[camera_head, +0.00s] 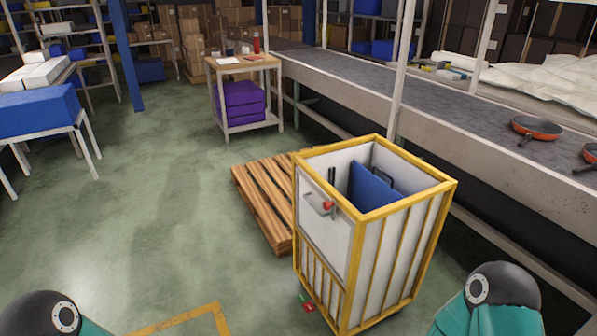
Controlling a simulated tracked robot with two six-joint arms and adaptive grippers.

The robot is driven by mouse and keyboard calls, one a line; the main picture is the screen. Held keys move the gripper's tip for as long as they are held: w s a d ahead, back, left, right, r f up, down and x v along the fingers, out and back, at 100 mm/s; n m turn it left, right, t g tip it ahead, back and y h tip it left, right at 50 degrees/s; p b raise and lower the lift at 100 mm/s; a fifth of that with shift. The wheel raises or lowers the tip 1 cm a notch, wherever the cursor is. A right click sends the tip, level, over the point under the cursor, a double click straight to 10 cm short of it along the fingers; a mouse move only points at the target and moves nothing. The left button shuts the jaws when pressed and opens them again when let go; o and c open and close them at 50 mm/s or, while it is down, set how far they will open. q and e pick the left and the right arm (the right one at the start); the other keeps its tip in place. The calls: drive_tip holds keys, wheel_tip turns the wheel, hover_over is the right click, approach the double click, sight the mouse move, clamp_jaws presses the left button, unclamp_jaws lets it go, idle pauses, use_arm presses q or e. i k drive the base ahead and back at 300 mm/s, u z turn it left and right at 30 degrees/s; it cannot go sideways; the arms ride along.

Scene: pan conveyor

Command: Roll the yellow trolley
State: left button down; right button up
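The yellow trolley (324,238) stands upright on the green floor, right of the picture's middle. It has a yellow frame, white panels and an open top. A blue panel (371,188) shows inside it. A grey handle with a red part (326,205) is on its left-facing side. Rounded dark and teal parts of my two arms show at the bottom left and bottom right corners, apart from the trolley. Neither gripper shows.
A wooden pallet (262,194) lies on the floor just behind and left of the trolley. A conveyor (440,112) with orange pans (537,127) runs along the right. The floor at left centre is clear.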

sight(391, 241)
drive_tip(key=u, duration=0.35)
drive_tip(key=i, duration=1.95)
drive_tip(key=z, duration=0.35)
